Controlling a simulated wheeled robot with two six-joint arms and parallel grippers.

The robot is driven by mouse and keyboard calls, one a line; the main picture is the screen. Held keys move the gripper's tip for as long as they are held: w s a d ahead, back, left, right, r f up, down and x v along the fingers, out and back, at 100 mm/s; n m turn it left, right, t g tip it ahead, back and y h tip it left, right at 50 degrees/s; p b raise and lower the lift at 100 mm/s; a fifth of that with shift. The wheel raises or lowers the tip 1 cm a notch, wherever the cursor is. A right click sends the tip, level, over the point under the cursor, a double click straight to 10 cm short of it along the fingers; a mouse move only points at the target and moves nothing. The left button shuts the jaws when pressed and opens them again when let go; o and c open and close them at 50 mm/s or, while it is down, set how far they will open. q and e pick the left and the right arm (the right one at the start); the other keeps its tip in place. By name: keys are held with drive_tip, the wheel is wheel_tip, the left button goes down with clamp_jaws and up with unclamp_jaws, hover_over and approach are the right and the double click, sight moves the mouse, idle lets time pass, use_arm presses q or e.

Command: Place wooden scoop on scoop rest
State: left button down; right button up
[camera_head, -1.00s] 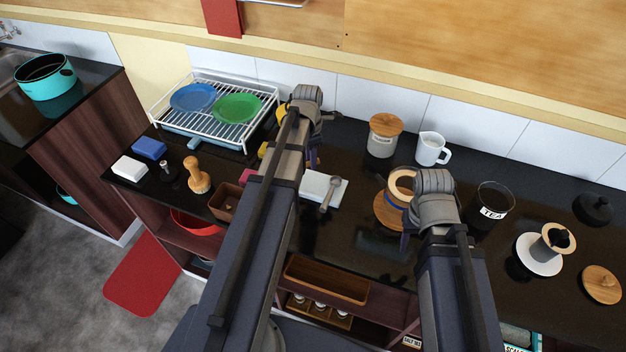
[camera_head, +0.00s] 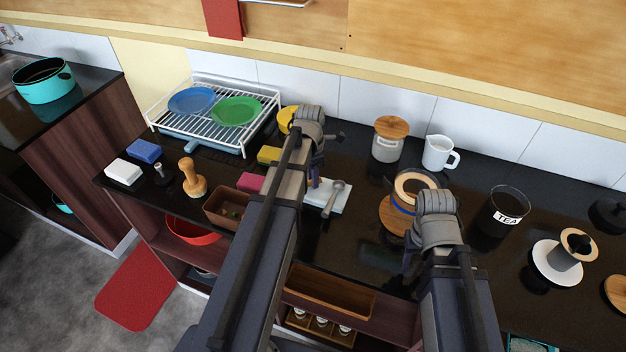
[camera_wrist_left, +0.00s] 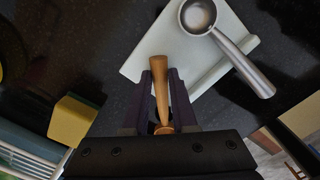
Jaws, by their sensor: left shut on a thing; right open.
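My left gripper (camera_wrist_left: 161,98) is shut on a wooden scoop (camera_wrist_left: 160,83), a slim light-brown piece standing between the fingers in the left wrist view. In the head view my left gripper (camera_head: 315,172) is at the back left edge of a white slab (camera_head: 340,197), which looks like the scoop rest; the arm hides the scoop there. A metal scoop (camera_head: 334,192) lies on this slab; both show in the left wrist view, the slab (camera_wrist_left: 150,60) and the metal scoop (camera_wrist_left: 236,57). My right gripper (camera_head: 408,262) is open over the front of the counter, its fingers partly hidden.
A yellow sponge (camera_head: 270,155), a pink block (camera_head: 250,182) and a brown box (camera_head: 226,207) lie left of the slab. A dish rack (camera_head: 185,135) stands behind. A wooden-lidded jar (camera_head: 389,143), a white jug (camera_head: 439,153) and a TEA jar (camera_head: 505,212) stand to the right.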

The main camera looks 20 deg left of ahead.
use_arm(q)
drive_tip(key=shift+f+b, duration=0.4)
drive_tip(key=shift+f, duration=0.05)
use_arm(e)
drive_tip(key=shift+f, duration=0.4)
use_arm(q)
drive_tip(key=c, duration=0.7)
unclamp_jaws()
drive_tip(key=shift+r, duration=0.15)
use_arm(e)
drive_tip(key=shift+r, duration=0.1)
use_arm(q)
wheel_tip(320, 180, up, 13)
drive_tip(key=p, duration=1.3)
drive_tip(key=shift+s+a, duration=0.15)
use_arm(e)
wheel_tip(320, 180, up, 13)
use_arm(q)
drive_tip(key=shift+f, duration=0.2)
use_arm(e)
drive_tip(key=shift+f, duration=0.2)
